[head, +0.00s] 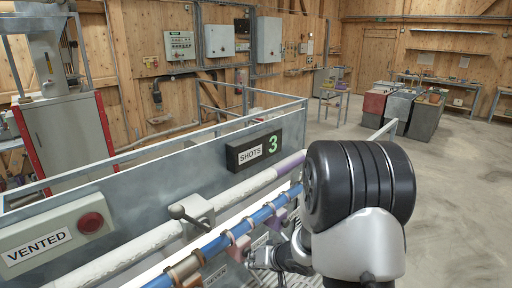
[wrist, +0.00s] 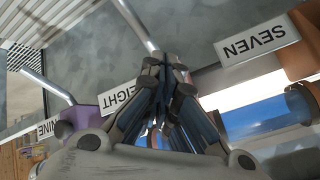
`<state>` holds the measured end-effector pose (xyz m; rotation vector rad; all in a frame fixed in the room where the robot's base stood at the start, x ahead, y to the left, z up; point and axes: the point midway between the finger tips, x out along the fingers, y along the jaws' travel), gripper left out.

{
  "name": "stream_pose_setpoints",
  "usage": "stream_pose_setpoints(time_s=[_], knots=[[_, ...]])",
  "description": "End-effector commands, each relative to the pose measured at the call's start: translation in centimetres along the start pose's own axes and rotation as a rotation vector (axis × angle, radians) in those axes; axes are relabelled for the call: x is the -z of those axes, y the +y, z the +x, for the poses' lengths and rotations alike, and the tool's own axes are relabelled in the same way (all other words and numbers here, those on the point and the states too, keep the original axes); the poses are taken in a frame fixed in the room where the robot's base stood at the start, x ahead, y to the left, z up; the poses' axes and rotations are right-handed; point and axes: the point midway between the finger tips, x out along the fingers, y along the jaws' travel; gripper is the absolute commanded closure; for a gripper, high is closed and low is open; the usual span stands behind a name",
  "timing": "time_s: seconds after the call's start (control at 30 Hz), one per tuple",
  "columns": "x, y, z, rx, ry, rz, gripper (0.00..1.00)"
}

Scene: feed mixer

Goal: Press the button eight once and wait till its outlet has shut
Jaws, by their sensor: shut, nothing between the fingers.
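My gripper (wrist: 166,64) is shut and empty, with its fingertips together beside the EIGHT label (wrist: 124,100) in the wrist view. The label appears upside down and my fingers partly cover it. Button eight itself is not clearly seen; my fingers hide the area around it. I cannot tell whether the tips touch anything. In the head view my gripper (head: 258,258) is low beside the blue pipe (head: 216,246), below the counter box (head: 253,151) reading SHOTS 3. Whether outlet eight is open or shut cannot be told.
The SEVEN label (wrist: 251,40) and the NINE label (wrist: 48,128) flank EIGHT in the wrist view. A purple block (wrist: 92,115) sits close by. A VENTED panel (head: 42,245) with a red round lamp or button (head: 91,222) is at left. Open floor lies at right.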

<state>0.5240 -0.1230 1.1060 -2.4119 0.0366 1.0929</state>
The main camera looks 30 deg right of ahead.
Motion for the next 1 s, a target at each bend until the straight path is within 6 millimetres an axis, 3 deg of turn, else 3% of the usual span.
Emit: stream_pose_setpoints(time_s=[0.23, 0.73, 1.0], knots=[[0.0, 0.2, -0.4, 0.001, 0.005, 0.0, 1.0], [-2.6, 2.8, -3.8, -0.002, 0.001, 0.002, 1.0], [-3.0, 3.1, -4.2, -0.001, 0.001, 0.0, 1.0]])
